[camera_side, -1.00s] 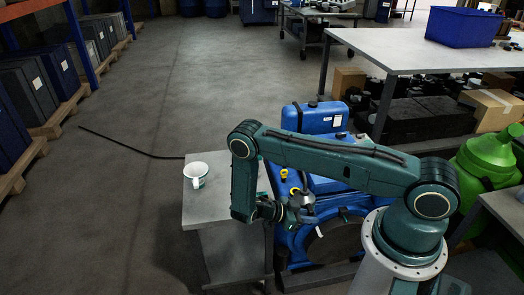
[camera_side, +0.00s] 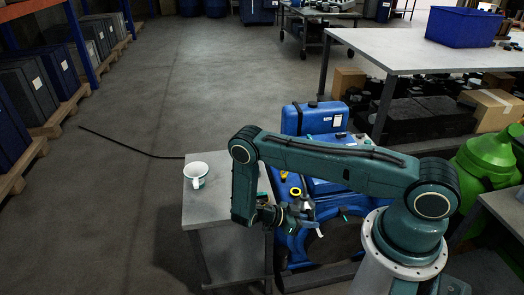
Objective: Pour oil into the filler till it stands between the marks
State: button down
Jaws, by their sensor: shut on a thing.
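My gripper (camera_side: 300,214) is at the left end of the blue engine (camera_side: 327,183), low beside its top. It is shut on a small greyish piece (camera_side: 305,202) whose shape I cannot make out. A yellow ring (camera_side: 295,191) shows on the engine just above the gripper; it may be the filler opening, but I cannot tell. A white jug (camera_side: 195,175) with a dark band and a handle stands upright on the grey side table (camera_side: 215,208), apart from my gripper. Neither the level marks nor any oil can be made out.
A white-topped bench (camera_side: 400,50) with a blue bin (camera_side: 463,27) stands behind at the right. A large green container (camera_side: 484,160) stands at the far right. A dark rod (camera_side: 130,142) lies on the floor at the left. The side table is clear around the jug.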

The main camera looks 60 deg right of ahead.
aim_at(313, 216)
jog(key=shift+r, duration=0.2)
jog(key=shift+s+a+r+n, duration=0.2)
jog(key=shift+r+n, duration=0.1)
jog(key=shift+r, duration=0.2)
jog(key=shift+r, duration=0.1)
dwell(0.6)
jog(key=shift+s+a+r+n+g+y, duration=0.15)
jog(key=shift+r+n+g+y, duration=0.15)
jog(key=shift+r, duration=0.3)
jog(key=shift+r, duration=0.15)
dwell(0.4)
jog(key=shift+s+r+n, duration=0.1)
jog(key=shift+r+n, duration=0.2)
jog(key=shift+r, duration=0.3)
dwell(0.5)
jog(key=shift+a+r+n+g+y, duration=0.15)
jog(key=shift+r+n+g+y, duration=0.2)
jog(key=shift+r, duration=0.35)
